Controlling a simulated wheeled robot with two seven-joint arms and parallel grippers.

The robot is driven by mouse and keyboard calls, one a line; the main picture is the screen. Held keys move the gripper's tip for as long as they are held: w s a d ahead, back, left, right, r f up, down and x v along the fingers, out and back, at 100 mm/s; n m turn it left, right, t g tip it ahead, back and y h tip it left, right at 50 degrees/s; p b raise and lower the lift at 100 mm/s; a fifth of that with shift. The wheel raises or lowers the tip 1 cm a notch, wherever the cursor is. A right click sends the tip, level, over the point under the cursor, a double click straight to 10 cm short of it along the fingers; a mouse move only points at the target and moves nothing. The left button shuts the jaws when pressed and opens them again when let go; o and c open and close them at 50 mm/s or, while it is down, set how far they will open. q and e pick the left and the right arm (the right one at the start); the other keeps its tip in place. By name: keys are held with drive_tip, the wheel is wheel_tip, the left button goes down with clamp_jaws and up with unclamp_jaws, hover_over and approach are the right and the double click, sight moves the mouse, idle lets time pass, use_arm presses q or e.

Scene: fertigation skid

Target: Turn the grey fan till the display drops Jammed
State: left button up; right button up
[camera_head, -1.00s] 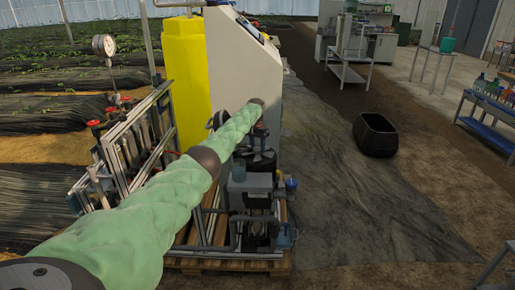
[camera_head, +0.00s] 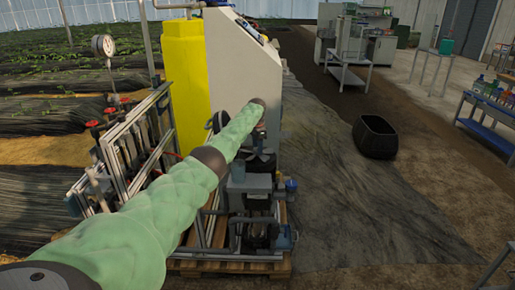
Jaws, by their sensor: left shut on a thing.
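My left arm in its green sleeve reaches from the lower left to the pump skid. My left gripper (camera_head: 260,128), at the far end past the dark wrist, is small and mostly hidden. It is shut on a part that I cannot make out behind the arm. Below the wrist are a grey pump box (camera_head: 250,184) and dark pump parts (camera_head: 258,234). A slanted dark panel (camera_head: 247,22) tops the pale cabinet (camera_head: 243,68); no display text can be read. My right gripper is out of view.
A yellow tank (camera_head: 184,80) stands left of the cabinet. A metal frame (camera_head: 130,145) with red-handled valves and a gauge (camera_head: 104,45) is further left. The skid sits on a wooden pallet (camera_head: 230,268). A black tub (camera_head: 375,136) lies right; the floor between is clear.

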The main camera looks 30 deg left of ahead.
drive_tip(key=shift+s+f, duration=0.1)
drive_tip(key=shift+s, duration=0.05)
use_arm(q)
drive_tip(key=o, duration=1)
drive_tip(key=shift+r, duration=0.1)
drive_tip(key=shift+r, duration=0.3)
drive_tip(key=r, duration=0.3)
drive_tip(key=r+b, duration=0.1)
drive_tip(key=r, duration=0.1)
drive_tip(key=shift+w+a+r, duration=0.15)
drive_tip(key=shift+a+r, duration=0.05)
drive_tip(key=shift+r, duration=0.8)
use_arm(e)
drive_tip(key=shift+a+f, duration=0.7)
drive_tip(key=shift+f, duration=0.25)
